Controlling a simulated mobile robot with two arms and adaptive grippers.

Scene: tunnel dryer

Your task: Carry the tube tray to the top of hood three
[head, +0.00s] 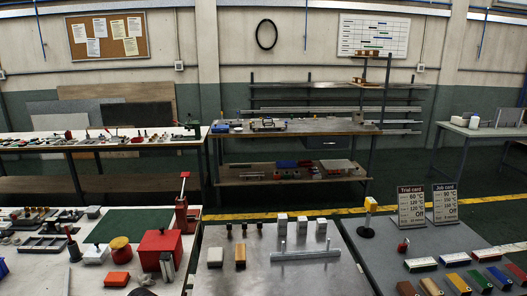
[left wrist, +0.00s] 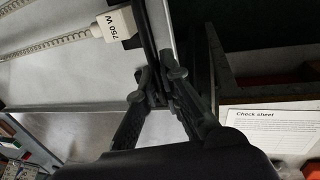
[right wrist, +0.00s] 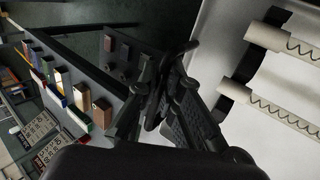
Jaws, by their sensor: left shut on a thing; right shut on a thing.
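The tube tray (right wrist: 212,35) shows in the right wrist view as a pale panel bearing white tubes (right wrist: 270,35) with wire coils on dark supports. In the left wrist view its pale surface (left wrist: 70,75) and a white end block marked 750 W (left wrist: 118,22) lie left of the fingers. My left gripper (left wrist: 163,75) is shut at the tray's dark edge part. My right gripper (right wrist: 172,65) is shut at the tray's opposite side; its fingers hide the exact contact. The head view shows neither gripper nor the tray. I cannot tell which thing is hood three.
In the head view, a metal-topped table (head: 225,283) stands between a table with a red box (head: 160,248) and a dark table with a Trial card (head: 413,205) and a Job card (head: 446,203). A workbench (head: 290,127) stands behind. A check sheet (left wrist: 270,130) lies right of my left gripper.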

